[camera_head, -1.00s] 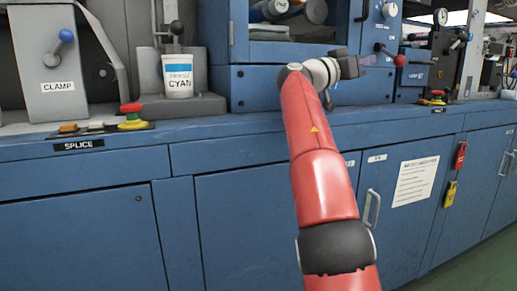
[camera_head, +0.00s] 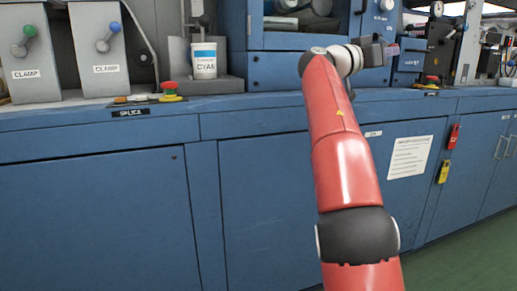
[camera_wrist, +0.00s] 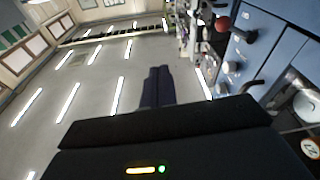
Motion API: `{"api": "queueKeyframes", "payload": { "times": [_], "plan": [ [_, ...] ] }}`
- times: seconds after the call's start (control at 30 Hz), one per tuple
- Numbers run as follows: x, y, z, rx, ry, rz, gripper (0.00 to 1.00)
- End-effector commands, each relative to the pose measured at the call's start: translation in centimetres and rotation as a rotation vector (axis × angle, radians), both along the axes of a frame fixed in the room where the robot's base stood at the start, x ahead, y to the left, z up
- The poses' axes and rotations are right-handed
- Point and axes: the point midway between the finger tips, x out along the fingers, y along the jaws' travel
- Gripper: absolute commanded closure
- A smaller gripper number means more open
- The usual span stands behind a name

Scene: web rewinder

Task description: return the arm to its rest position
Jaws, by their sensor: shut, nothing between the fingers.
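My red arm reaches up from the bottom of the head view, bent at the top toward the right. My gripper (camera_head: 388,49) is at its far end, in front of the upper blue cabinet and above the counter, partly hard to make out against the machine. In the wrist view my gripper (camera_wrist: 158,72) shows as two dark fingers close together, shut with nothing between them. The wrist view looks along them at the ceiling lights.
A blue counter (camera_head: 250,101) runs across the view. The cabinet fronts below carry a paper sheet (camera_head: 410,157). Green floor (camera_head: 470,260) is clear at lower right.

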Motion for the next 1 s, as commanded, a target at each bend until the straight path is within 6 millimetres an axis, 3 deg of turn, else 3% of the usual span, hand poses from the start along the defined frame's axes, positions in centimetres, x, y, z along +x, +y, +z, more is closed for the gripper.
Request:
{"api": "queueKeyframes", "payload": {
  "times": [0.27,0.57,0.77,1.0],
  "plan": [
    [-1.4,-2.3,-2.3,0.112,0.118,0.039,1.0],
    [-5.3,-4.0,-8.1,0.316,0.341,0.159,1.0],
    [-11.8,-1.7,-16.0,0.515,0.568,0.359,1.0],
    [-22.4,5.5,-27.1,0.692,0.809,0.651,1.0]
  ]
}}
